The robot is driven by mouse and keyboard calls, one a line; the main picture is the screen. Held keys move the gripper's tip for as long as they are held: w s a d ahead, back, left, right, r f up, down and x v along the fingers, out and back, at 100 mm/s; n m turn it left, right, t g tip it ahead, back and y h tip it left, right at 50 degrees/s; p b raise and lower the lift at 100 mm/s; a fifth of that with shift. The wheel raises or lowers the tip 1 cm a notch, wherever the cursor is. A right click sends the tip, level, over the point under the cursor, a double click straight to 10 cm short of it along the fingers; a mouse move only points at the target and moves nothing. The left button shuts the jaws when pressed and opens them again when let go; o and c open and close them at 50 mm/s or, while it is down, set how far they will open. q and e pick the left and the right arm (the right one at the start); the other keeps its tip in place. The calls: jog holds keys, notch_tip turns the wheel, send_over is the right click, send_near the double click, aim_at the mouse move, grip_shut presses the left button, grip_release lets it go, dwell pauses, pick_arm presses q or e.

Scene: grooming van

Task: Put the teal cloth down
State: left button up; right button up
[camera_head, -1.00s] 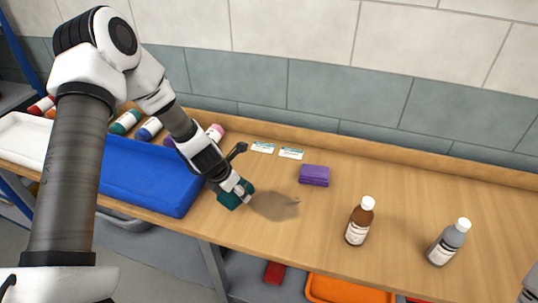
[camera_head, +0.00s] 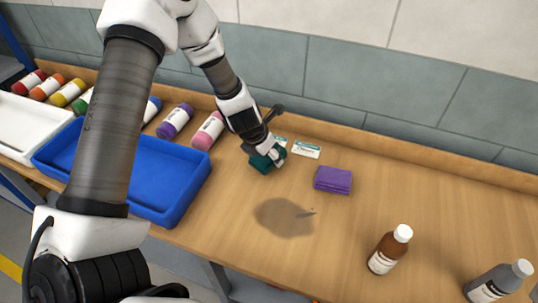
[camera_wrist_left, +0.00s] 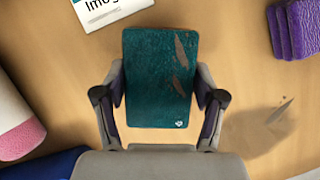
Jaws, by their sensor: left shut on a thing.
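My left gripper (camera_head: 270,153) is shut on the teal cloth (camera_head: 262,162), a folded block. In the left wrist view the cloth (camera_wrist_left: 160,75) sits between the two fingers (camera_wrist_left: 160,103), with brown smears on its upper right. In the head view the cloth is over the bench, near the white label cards. I cannot tell whether it touches the wood. A brown stain (camera_head: 284,219) with small dark specks lies on the bench, in front of the cloth and slightly right. My right gripper is not in view.
A folded purple cloth (camera_head: 332,180) lies to the right, beside a label card (camera_head: 306,150). A brown bottle (camera_head: 388,251) and a grey bottle (camera_head: 497,284) stand further right. A blue tray (camera_head: 172,207), a white tray (camera_head: 22,118) and several coloured bottles are left.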

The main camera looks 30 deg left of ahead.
pick_arm(q)
notch_tip(320, 180, down, 2)
jog(key=shift+a+f, duration=0.1)
jog(key=shift+a, duration=0.35)
jog(key=shift+d, duration=0.25)
jog(key=o, duration=0.7)
jog(key=shift+b, duration=0.3)
jog(key=o, duration=0.4)
jog(key=shift+a, duration=0.1)
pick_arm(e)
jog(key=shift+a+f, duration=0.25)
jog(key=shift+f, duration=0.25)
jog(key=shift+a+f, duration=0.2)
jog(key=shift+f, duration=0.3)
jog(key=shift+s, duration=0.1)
